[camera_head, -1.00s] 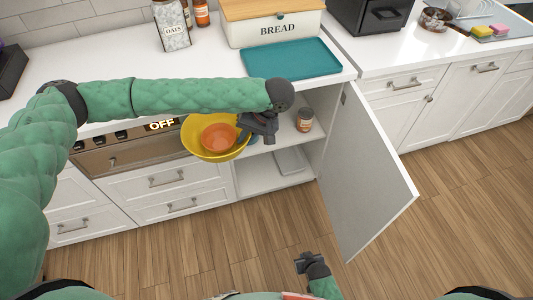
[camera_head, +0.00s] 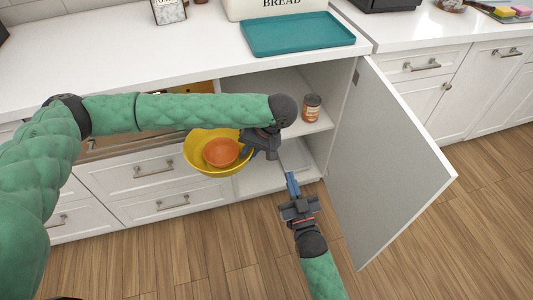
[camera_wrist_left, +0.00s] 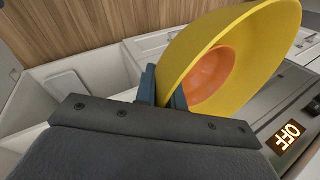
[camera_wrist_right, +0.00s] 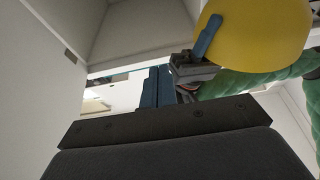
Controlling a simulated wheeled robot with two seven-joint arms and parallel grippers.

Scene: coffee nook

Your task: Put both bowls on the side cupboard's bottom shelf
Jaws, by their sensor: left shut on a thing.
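The yellow bowl (camera_head: 190,152) hangs in front of the cupboard, with the orange bowl (camera_head: 221,152) resting inside it. My left gripper (camera_head: 247,143) is shut on the yellow bowl's right rim; the left wrist view shows its fingers around the rim of the yellow bowl (camera_wrist_left: 262,50), with the orange bowl (camera_wrist_left: 212,78) inside. The side cupboard stands open; its bottom shelf (camera_head: 262,182) is partly hidden by my left gripper and the bowl. My right gripper (camera_head: 291,180) is low in front of the opening, empty, with its fingers (camera_wrist_right: 159,86) together.
The cupboard door (camera_head: 390,160) is swung open to the right. A jar (camera_head: 311,107) stands on the upper shelf. A teal tray (camera_head: 300,35) lies on the counter above, by the bread box (camera_head: 270,8). The wooden floor (camera_head: 210,260) in front is clear.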

